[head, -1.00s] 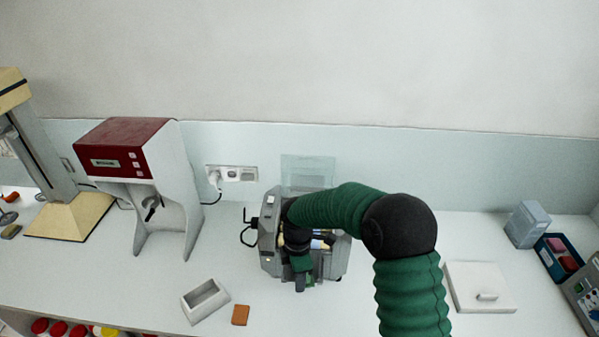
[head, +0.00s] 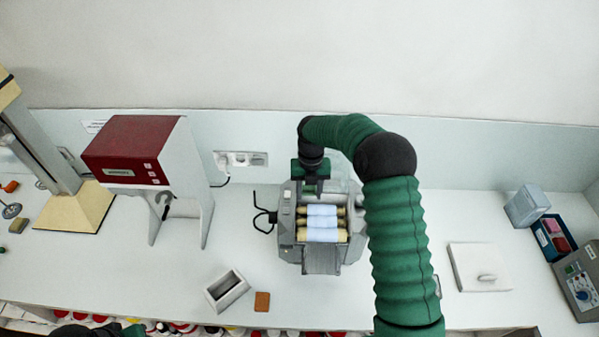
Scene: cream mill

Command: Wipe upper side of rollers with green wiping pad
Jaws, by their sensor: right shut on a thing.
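The mill (head: 290,230) is a grey machine in the middle of the bench. Its three pale-blue rollers (head: 322,222) with yellowish ends lie side by side, uncovered from above. My right gripper (head: 311,186) points down at the back of the mill, behind the rollers as seen here. It is shut on the green wiping pad, which is mostly hidden by the gripper and hard to make out. I cannot tell whether the pad touches the rearmost roller. My left gripper is out of view; only a dark and green bit of my left arm shows at the bottom left edge.
A red-topped device (head: 130,150) stands to the left. A white open box (head: 228,291) and a brown block (head: 262,301) lie in front of the mill. A white lidded plate (head: 480,268) lies to the right. Bench between is free.

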